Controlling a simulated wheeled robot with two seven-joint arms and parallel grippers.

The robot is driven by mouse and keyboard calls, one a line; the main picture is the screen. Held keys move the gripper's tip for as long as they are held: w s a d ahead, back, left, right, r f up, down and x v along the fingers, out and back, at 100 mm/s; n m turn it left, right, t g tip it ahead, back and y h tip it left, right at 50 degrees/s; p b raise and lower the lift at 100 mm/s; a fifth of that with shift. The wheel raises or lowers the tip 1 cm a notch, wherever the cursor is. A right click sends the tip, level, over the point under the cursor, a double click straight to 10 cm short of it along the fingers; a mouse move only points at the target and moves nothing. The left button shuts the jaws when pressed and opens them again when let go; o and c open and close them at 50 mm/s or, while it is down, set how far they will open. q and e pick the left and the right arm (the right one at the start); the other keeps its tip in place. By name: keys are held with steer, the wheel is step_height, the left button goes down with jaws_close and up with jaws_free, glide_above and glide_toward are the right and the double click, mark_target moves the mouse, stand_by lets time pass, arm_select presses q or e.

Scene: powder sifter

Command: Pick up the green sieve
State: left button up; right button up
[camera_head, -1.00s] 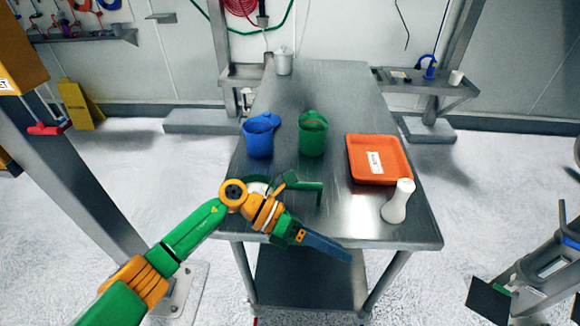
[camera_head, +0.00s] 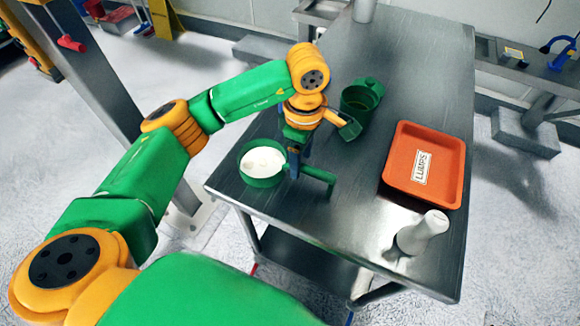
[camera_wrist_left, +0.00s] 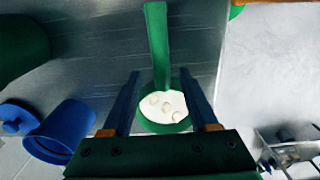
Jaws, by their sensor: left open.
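The green sieve (camera_head: 262,180) sits near the left edge of the metal table, its round bowl holding white powder. Its handle (camera_head: 318,174) points right in the head view. In the wrist view the sieve handle (camera_wrist_left: 156,40) runs upward from the bowl, and pale lumps (camera_wrist_left: 166,105) lie in the powder. My left gripper (camera_head: 296,168) points down at the sieve, where bowl and handle meet. In the wrist view its open fingers (camera_wrist_left: 163,76) stand to either side of the sieve, with gaps. Finger height relative to the handle is unclear. My right gripper is out of view.
An orange tray labelled LUMPS (camera_head: 424,190) and a white bottle (camera_head: 422,232) are at the right.

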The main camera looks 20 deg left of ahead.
mark_target(303, 184)
arm_select(q)
steer(key=f, duration=0.1)
steer(key=f+p, duration=0.1)
steer(key=f, duration=0.1)
steer(key=d+f+p, duration=0.1)
steer(key=f, duration=0.1)
steer(key=shift+s+f, duration=0.2)
steer(key=shift+s, duration=0.1)
steer(key=shift+f, duration=0.25)
steer(key=shift+w, duration=0.1)
jaws_close()
